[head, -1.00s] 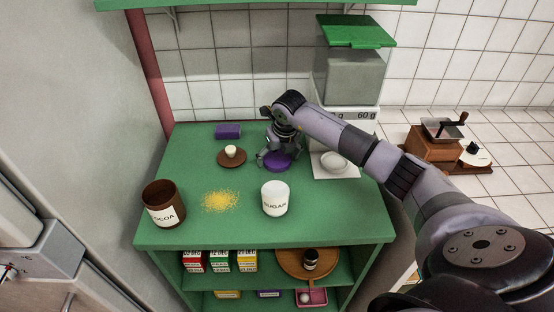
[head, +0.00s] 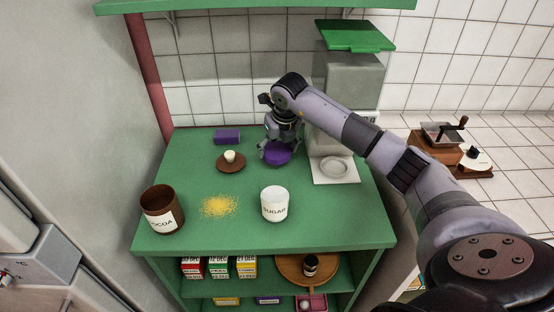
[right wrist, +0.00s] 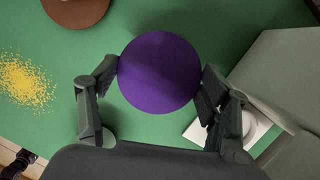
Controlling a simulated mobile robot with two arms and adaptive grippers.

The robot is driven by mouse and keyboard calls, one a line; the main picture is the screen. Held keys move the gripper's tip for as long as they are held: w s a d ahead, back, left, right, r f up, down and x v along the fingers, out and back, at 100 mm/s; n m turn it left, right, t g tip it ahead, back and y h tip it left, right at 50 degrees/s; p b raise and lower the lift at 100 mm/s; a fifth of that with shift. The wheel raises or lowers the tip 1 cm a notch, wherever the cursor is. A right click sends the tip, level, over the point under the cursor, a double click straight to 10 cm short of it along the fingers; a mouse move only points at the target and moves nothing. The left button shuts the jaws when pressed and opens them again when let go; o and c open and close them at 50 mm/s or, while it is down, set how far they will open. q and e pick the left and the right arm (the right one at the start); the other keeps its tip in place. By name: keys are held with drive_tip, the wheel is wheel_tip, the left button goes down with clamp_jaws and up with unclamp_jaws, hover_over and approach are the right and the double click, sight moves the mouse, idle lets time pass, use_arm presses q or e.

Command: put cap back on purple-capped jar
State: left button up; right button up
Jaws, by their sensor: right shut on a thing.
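My right gripper (head: 276,152) is shut on a round purple cap (head: 278,155) and holds it a little above the rear of the green top. The right wrist view shows the cap (right wrist: 160,72) as a flat disc between the two fingers (right wrist: 160,84). A white jar labelled SUGAR (head: 274,205) stands upright near the front edge, with no cap on it. A brown jar labelled COCOA (head: 162,212) stands open at the front left. Neither jar shows a purple part.
A brown lid with a pale knob (head: 231,165) and a purple block (head: 227,136) lie left of my gripper. Yellow grains (head: 220,206) are spilled between the jars. The green top's (head: 325,215) front right is clear.

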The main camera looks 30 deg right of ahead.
sight(277, 150)
wheel_tip(277, 150, up, 15)
drive_tip(key=b, duration=0.1)
drive_tip(key=shift+f, duration=0.15)
